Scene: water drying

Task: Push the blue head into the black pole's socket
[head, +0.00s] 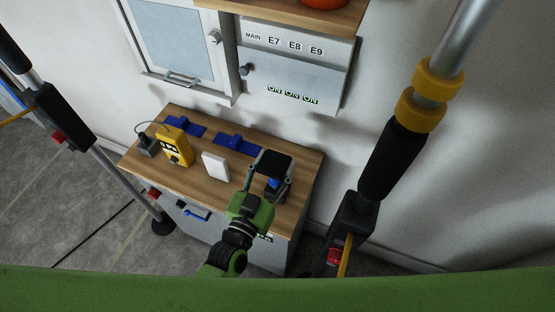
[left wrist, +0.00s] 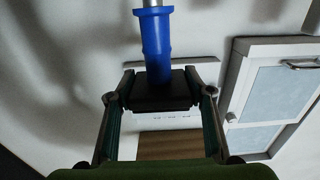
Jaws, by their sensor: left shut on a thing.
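The blue head (head: 272,183) shows just under the pads. In the left wrist view the blue head (left wrist: 156,45) runs up from the pads of the left gripper (left wrist: 163,92), with a grey metal piece at its far end. A black pole section (head: 392,160) with yellow collars and a metal shaft slants at the right, well apart from the gripper. I cannot make out its socket. My right gripper is not in view.
The cabinet top (head: 228,190) holds a yellow meter (head: 174,145), a white block (head: 215,166) and blue pieces (head: 237,144). A stand with a black box (head: 62,122) is at left. A switch panel (head: 290,78) hangs on the wall behind.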

